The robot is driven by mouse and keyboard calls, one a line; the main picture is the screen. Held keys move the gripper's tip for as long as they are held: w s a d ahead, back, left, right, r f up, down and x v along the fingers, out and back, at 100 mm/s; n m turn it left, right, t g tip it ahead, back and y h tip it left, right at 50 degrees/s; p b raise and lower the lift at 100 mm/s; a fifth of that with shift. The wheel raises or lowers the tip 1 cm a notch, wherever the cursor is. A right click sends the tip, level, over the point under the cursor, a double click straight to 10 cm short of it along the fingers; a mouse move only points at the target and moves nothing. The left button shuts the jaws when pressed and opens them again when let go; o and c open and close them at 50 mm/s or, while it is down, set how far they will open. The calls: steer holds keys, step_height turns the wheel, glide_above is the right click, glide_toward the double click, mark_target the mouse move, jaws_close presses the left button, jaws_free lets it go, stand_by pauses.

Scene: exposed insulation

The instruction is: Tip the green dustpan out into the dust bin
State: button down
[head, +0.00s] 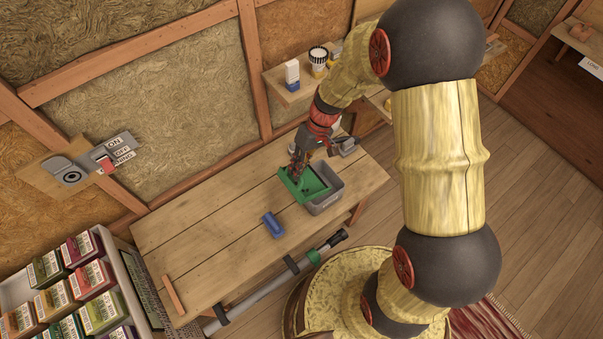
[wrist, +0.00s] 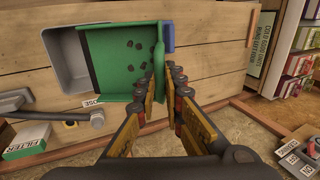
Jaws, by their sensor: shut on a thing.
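The green dustpan (head: 313,181) is above the wooden table, partly over the grey dust bin (head: 327,204). In the wrist view the dustpan (wrist: 112,67) carries several small dark bits and looks roughly level. The bin's grey rim (wrist: 53,62) shows beyond the dustpan's open side, and the rest is hidden under it. My gripper (head: 297,168) is shut on the dustpan at its edge. In the wrist view my fingers (wrist: 166,72) meet the dustpan's right end, and the exact grip is partly hidden by them.
A blue block-like object (head: 272,224) lies on the wooden table (head: 200,235) left of the bin. A reddish-brown stick (head: 174,295) lies at the table's near left. The left table top is mostly clear. A shelf (head: 290,92) with containers is on the wall behind.

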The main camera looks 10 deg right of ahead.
steer(key=shift+w+d+r, duration=0.15)
steer(key=shift+d, duration=0.05)
steer(key=shift+w+d+r+y+b, duration=0.3)
steer(key=shift+d+r+y, duration=0.1)
steer(key=shift+d+y, duration=0.4)
steer(key=shift+w+d+r+g+y, duration=0.15)
steer(key=shift+d+r+g+y, duration=0.1)
steer(key=shift+d, duration=0.15)
steer(key=shift+w+d+r+g+y, duration=0.1)
steer(key=shift+w+d+g+y, duration=0.05)
steer(key=shift+d+y, duration=0.15)
steer(key=shift+d, duration=0.15)
steer(key=shift+w+d+r+g+y, duration=0.15)
steer(key=shift+w+d+y, duration=0.1)
steer(key=shift+d+y, duration=0.25)
steer(key=shift+w+d+r+g+y, duration=0.1)
steer(key=shift+w+d+g+y, duration=0.15)
steer(key=shift+d, duration=0.3)
steer(key=shift+w+d+r+g+y, duration=0.1)
steer(key=shift+w+d+r+y, duration=0.1)
steer(key=shift+d+y, duration=0.3)
steer(key=shift+d, duration=0.1)
steer(key=shift+w+d+y+b, duration=0.3)
steer(key=shift+w+d+y, duration=0.1)
steer(key=shift+d, duration=0.45)
